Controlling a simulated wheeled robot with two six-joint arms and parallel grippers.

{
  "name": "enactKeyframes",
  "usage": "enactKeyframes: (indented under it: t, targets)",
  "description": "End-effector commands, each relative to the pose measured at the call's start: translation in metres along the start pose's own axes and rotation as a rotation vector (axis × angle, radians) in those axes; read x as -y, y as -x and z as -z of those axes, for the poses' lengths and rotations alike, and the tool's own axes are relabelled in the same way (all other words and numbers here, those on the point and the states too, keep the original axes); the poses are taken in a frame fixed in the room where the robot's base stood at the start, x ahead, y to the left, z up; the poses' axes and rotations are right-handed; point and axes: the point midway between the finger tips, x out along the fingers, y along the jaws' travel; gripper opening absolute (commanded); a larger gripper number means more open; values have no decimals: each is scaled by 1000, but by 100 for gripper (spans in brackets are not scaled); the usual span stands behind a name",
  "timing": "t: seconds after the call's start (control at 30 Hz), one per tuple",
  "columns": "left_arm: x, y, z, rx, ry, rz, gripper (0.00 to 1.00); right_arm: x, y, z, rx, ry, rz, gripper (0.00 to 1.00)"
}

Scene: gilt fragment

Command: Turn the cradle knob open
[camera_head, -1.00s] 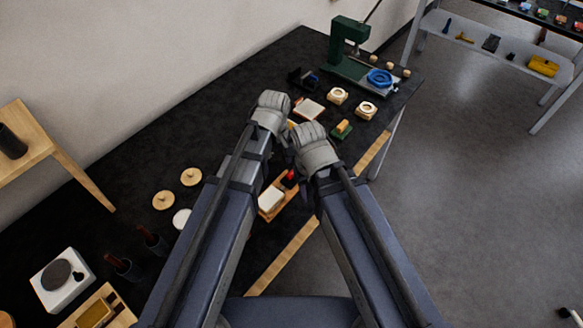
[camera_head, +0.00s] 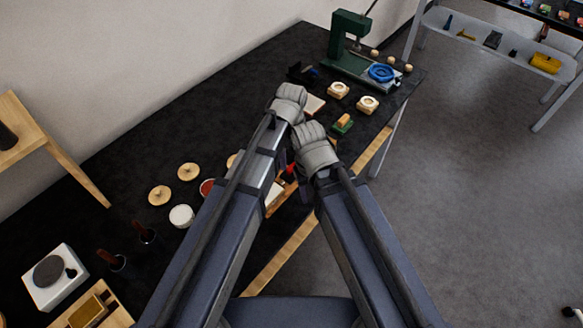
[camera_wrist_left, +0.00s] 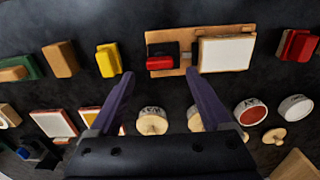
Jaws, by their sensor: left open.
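The cradle is a wooden board (camera_wrist_left: 160,40) with a white block (camera_wrist_left: 225,53) on its right part in the left wrist view. A red and black piece (camera_wrist_left: 162,62), apparently the knob, sits at its left end. In the head view my left arm covers most of the cradle, leaving a red bit (camera_head: 289,171) visible. My left gripper (camera_wrist_left: 150,74) is open and empty, its fingertips apart just below the board in the wrist view; I cannot tell its height. My right gripper (camera_head: 315,152) shows only its grey wrist part; its fingers are hidden.
Yellow (camera_wrist_left: 108,60) and tan (camera_wrist_left: 61,59) blocks lie left of the cradle. Round wooden pieces (camera_wrist_left: 152,121) and a red-topped tin (camera_wrist_left: 250,112) lie below it. A green press (camera_head: 347,45) stands at the table's far end. Dark table between wall and tins is clear.

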Motion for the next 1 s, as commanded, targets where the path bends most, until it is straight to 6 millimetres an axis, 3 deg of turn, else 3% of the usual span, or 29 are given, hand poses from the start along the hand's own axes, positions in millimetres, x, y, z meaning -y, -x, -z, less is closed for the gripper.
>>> enactKeyframes:
  t: [0.03, 0.3, 0.67, 1.0]
  targets:
    - [0, -14, 0, 0, 0, 0, 82, 1, -14, 1, 0, 0, 0, 50]
    - [0, -42, 0, 0, 0, 0, 82, 4, -42, 2, 0, 0, 0, 50]
    - [0, -44, 0, 0, -1, 0, 82, 4, -44, 3, 0, 0, 0, 50]
    - [0, -44, 0, 0, -1, 0, 44, 4, -44, 3, 0, 0, 0, 50]
